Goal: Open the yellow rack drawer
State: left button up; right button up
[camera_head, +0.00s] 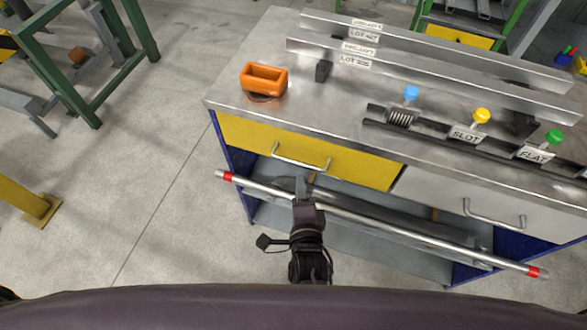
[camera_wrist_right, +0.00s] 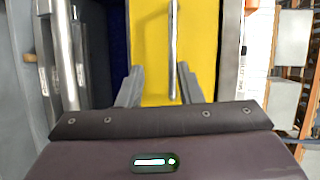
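The yellow rack drawer (camera_head: 365,171) is at the front left of the metal table, and its front looks flush, so it appears shut. Its silver bar handle (camera_head: 301,164) runs across the front. In the right wrist view the yellow front (camera_wrist_right: 150,45) fills the middle, with the handle (camera_wrist_right: 173,45) crossing it. My right gripper (camera_head: 302,184) is just in front of and below the handle. In the right wrist view its two fingers (camera_wrist_right: 158,72) are apart, with the handle's near end between them in the picture. Whether they touch it I cannot tell. My left gripper is not in view.
A silver bar with red ends (camera_head: 400,232) runs along the table's front, below the drawers. A grey drawer (camera_head: 440,193) is right of the yellow one. An orange bin (camera_head: 263,80), rails and coloured knobs are on the tabletop.

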aim_at(298, 165)
jog(key=shift+m, duration=0.4)
jog(key=x, duration=0.2)
jog(key=r+x, duration=0.1)
jog(key=x, duration=0.2)
jog(key=p+x, duration=0.1)
jog(key=x, duration=0.1)
jog(key=shift+w+r, duration=0.25)
jog(key=shift+w, duration=0.3)
jog(key=shift+c, duration=0.4)
grip_shut()
